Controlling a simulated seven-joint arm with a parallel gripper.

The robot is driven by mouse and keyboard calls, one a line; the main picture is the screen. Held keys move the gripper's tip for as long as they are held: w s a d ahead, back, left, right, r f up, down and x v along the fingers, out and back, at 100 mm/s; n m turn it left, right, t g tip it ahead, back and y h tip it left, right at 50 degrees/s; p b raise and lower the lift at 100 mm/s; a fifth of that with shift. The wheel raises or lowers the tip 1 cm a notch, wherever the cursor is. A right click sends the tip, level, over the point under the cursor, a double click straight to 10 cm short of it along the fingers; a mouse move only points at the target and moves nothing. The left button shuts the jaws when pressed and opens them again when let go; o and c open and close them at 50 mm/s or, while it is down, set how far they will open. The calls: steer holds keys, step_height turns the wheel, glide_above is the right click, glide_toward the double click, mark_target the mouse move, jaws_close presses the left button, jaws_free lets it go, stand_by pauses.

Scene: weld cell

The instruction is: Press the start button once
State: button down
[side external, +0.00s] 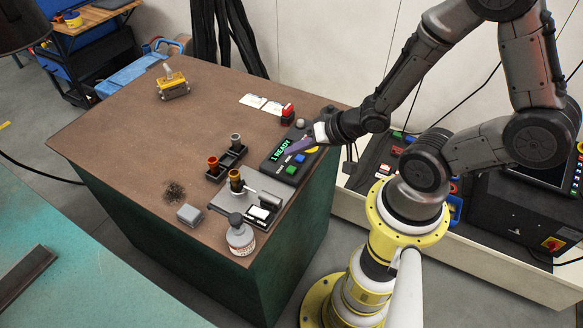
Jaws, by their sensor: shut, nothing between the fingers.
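A dark control box (271,166) lies on the right part of the brown table, with a lit green display (282,149) that reads "1 READY". A green button (291,169) and a blue button (299,158) sit on its face beside the display, and a yellow part (312,149) shows partly behind my gripper. No label for the start button is legible. My gripper (291,149) is shut and empty. Its purple-grey fingers reach in from the right over the box, close to the display and the blue button. I cannot tell whether they touch the box.
A red-topped button box (287,113) and white cards (262,104) lie behind the control box. In front are a black holder with cups (228,158), a grey fixture (238,200) and a jar (240,238). The table's left middle is clear.

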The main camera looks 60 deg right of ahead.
mark_target(295, 173)
steer(key=shift+f, duration=1.8)
stand_by(0.7)
steer(key=shift+f, duration=0.4)
steer(key=shift+f, duration=0.5)
stand_by(0.6)
steer(key=shift+r, duration=0.9)
steer(key=shift+r, duration=2.55)
